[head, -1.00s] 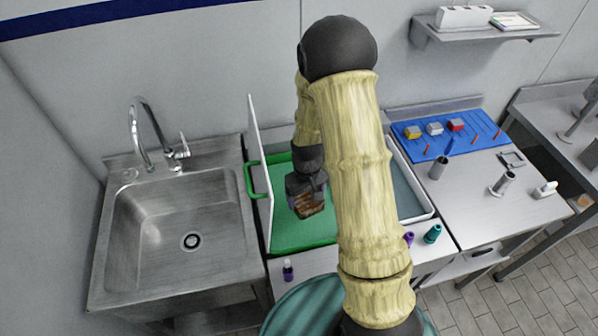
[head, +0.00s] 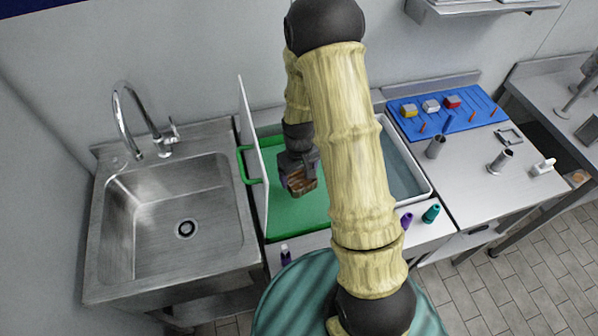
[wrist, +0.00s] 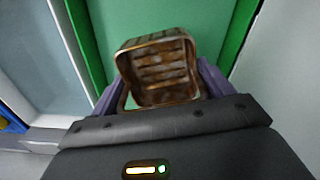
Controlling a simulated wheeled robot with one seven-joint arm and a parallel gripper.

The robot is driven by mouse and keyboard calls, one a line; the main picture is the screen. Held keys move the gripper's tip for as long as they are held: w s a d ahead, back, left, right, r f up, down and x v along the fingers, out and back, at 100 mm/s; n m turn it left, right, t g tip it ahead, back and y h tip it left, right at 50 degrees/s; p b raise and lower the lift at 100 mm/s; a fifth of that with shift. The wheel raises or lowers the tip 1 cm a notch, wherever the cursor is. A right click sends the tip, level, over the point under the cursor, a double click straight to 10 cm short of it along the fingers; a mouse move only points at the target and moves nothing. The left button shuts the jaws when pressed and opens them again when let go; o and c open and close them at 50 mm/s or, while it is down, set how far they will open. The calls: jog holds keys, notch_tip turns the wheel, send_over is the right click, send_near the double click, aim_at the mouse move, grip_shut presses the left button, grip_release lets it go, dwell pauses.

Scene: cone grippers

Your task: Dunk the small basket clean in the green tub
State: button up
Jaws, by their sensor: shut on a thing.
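The small basket (head: 301,180) is brown and grimy, with slatted sides. My gripper (head: 296,170) is shut on it. In the wrist view the basket (wrist: 160,72) sits between my gripper's purple fingers (wrist: 160,98), its open side turned towards the camera. The green tub (head: 290,218) lies under and around the basket in the head view, with its green handle at the left. In the wrist view the tub's green wall (wrist: 240,30) runs beside the basket. I cannot tell whether the basket touches the tub's contents.
A white upright panel (head: 253,150) stands at the tub's left side, by the steel sink (head: 180,215). A white-rimmed grey tub (head: 405,175) is right of the green one, partly behind my arm. Small bottles (head: 431,214) stand at the counter's front.

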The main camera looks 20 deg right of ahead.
notch_tip(320, 180, down, 14)
jog(key=b, duration=1)
jog(key=shift+d+r, duration=0.1)
jog(key=shift+r, duration=0.1)
jog(key=shift+w+f, duration=0.1)
jog(key=shift+f, duration=0.15)
jog(key=shift+r, duration=0.1)
dwell(2.3)
jog(key=shift+r+p, duration=5.45)
jog(key=shift+r, duration=1.85)
